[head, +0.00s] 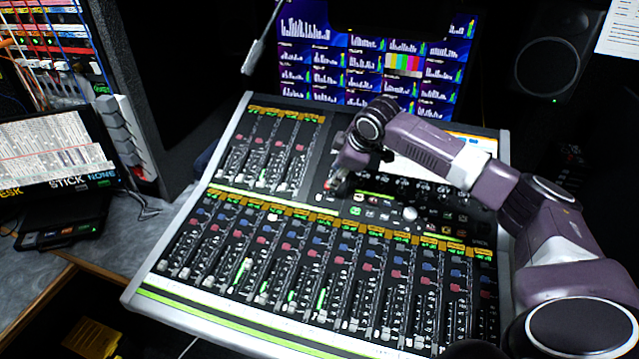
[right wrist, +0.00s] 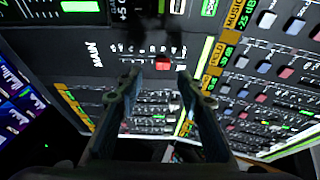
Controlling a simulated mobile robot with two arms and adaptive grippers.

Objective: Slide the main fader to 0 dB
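The main fader's red cap (right wrist: 162,62) shows in the right wrist view, in a slot beside the printed "MAIN" label (right wrist: 93,53) and a row of small scale marks. The 0 dB mark is too small to read. My right gripper (right wrist: 158,76) is open, with one finger on each side of the cap in that picture. Whether the fingertips touch it I cannot tell. In the head view, the right gripper (head: 338,184) is over the middle of the mixing console (head: 212,178), largely hiding the main fader area. My left gripper is in neither view.
Rows of other faders and buttons (head: 300,270) surround the right gripper closely. A monitor wall (head: 330,70) stands behind the console, with a speaker (head: 548,68) at the back right. A desk (head: 95,235) with a screen (head: 50,155) is at left.

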